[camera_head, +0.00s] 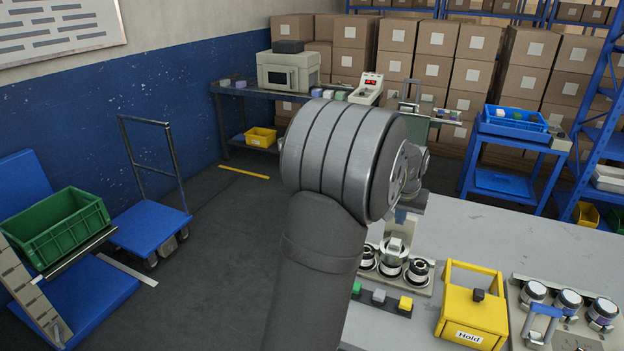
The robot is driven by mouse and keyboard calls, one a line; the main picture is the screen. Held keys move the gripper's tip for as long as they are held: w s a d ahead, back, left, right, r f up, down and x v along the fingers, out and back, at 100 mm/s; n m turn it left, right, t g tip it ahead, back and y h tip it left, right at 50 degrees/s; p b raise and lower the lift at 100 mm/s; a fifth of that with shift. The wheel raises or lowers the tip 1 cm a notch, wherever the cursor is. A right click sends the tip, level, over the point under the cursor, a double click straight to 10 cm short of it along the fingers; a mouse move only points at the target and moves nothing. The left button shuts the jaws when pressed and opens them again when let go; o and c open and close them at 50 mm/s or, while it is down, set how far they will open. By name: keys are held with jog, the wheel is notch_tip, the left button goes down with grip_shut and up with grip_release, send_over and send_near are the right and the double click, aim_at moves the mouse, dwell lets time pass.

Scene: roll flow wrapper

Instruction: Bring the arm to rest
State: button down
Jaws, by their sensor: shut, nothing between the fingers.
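My arm rises through the middle of the view, with a large grey joint (335,155) in front of the grey table (480,235). My wrist shows in part behind that joint. My gripper (396,245) points down beyond it, small and partly covered; it looks shut and empty. It appears above or just behind a fixture with several dark-and-silver cylinders (391,269). I cannot tell the gap between them.
A yellow box marked "Hold" (472,310) and a fixture with silver cylinders (568,301) stand at the table's right. Coloured blocks (379,297) lie near its front. A blue cart (505,185), a trolley (150,225) and a green crate (62,230) stand around.

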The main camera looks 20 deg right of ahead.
notch_tip(320, 180, down, 6)
jog(key=shift+r, duration=0.1)
dwell(0.4)
jog(key=c, duration=0.8)
grip_release()
jog(key=o, duration=0.4)
jog(key=shift+w+d+r+n, duration=0.1)
jog(key=shift+r+n, duration=0.15)
jog(key=shift+n, duration=0.05)
jog(key=o, duration=0.4)
notch_tip(320, 180, up, 8)
jog(key=w+d+n+g+y, duration=0.1)
jog(key=n, duration=0.8)
jog(key=shift+w+d, duration=0.4)
notch_tip(320, 180, up, 8)
jog(key=n+g+y, duration=0.1)
jog(key=n, duration=0.7)
send_over(396, 239)
notch_tip(396, 239, down, 10)
jog(key=shift+w+d, duration=0.4)
jog(key=shift+d, duration=0.05)
